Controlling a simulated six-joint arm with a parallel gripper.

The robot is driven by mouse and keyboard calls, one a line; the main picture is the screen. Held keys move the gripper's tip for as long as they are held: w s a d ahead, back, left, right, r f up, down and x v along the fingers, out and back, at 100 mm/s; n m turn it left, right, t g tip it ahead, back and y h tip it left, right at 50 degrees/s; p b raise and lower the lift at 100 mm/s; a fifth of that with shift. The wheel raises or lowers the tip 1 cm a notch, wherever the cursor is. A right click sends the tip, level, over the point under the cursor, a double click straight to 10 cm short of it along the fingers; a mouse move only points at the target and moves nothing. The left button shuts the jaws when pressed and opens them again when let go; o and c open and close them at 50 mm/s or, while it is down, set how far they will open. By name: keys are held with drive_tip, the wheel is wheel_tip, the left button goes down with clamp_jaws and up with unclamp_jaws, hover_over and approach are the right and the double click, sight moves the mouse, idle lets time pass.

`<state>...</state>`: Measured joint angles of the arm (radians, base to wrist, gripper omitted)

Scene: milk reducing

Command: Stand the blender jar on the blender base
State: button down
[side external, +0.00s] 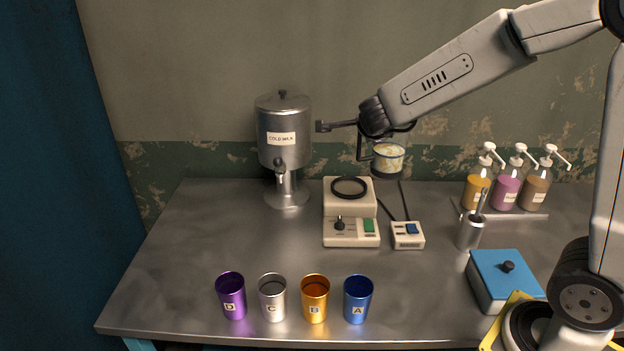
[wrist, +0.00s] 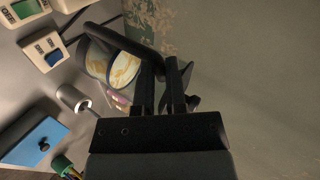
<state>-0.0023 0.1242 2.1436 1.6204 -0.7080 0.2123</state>
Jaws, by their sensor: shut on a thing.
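The blender jar (side external: 388,159) is clear with pale, creamy contents and looks roughly upright in the air, right of and above the blender base. My gripper (side external: 372,124) is shut on its black handle. In the wrist view the jar (wrist: 121,70) is beside my gripper (wrist: 162,78), with the handle running to the fingers; the exact grip is partly hidden. The blender base (side external: 351,213) is a cream box with a black ring seat (side external: 349,188) on top, a knob and a green switch. The ring seat is empty in the side view.
A milk dispenser (side external: 284,135) stands left of the base. A switch box (side external: 407,235) with cables is right of it. Pump bottles (side external: 507,187), a metal cup (side external: 470,234) and a blue-lidded box (side external: 504,280) stand right. Several cups (side external: 315,301) line the front.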

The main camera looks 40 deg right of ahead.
drive_tip(key=w+d+f, duration=0.2)
drive_tip(key=w+f, duration=0.7)
drive_tip(key=w, duration=0.3)
drive_tip(key=shift+w+d, duration=0.3)
drive_tip(key=shift+w, duration=0.1)
drive_tip(key=shift+w+f, duration=0.15)
drive_tip(key=shift+f, duration=0.8)
drive_tip(key=shift+w+f, duration=0.1)
drive_tip(key=shift+f, duration=0.8)
drive_tip(key=c, duration=1.1)
unclamp_jaws()
drive_tip(key=shift+f, duration=0.2)
drive_tip(key=o, duration=0.4)
